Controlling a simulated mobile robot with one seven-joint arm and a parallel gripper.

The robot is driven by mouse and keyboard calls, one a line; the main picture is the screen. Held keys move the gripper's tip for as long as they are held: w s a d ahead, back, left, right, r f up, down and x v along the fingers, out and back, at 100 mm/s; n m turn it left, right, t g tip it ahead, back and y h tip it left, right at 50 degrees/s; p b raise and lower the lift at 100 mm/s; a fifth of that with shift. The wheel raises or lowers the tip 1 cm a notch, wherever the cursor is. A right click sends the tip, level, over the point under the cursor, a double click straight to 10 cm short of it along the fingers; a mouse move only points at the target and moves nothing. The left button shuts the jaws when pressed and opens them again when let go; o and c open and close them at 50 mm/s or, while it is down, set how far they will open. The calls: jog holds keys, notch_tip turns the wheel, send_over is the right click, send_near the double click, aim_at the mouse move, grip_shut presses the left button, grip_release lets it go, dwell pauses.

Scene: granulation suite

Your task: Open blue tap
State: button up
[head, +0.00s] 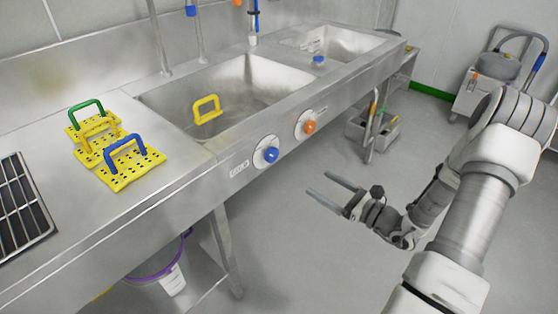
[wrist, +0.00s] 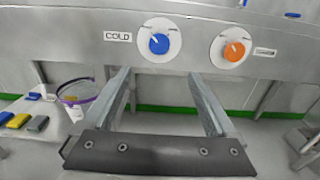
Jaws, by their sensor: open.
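The blue tap (head: 271,155) is a round knob on a white disc on the front panel of the steel sink unit. In the wrist view the blue tap (wrist: 159,43) is above and between my fingers, beside a "COLD" label (wrist: 118,37). An orange tap (head: 310,127) is to its right; it also shows in the wrist view (wrist: 234,51). My gripper (head: 318,186) is open and empty, in front of the panel and lower than the taps, apart from both. Its fingers also show in the wrist view (wrist: 165,88).
The sink basin (head: 165,100) holds a yellow-handled item (head: 207,104). Yellow perforated plates with green, yellow and blue handles (head: 140,178) lie on the counter. A purple-rimmed bucket (head: 165,272) stands below. A grey caddy (head: 362,130) is on the floor at right. Floor before the panel is clear.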

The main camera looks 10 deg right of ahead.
aim_at(274, 156)
jog(key=b+x, duration=0.3)
jog(key=x, duration=1.3)
jog(key=shift+w+a, duration=0.15)
jog(key=shift+w, duration=0.05)
jog(key=shift+c, duration=0.4)
jog(key=c, duration=1.3)
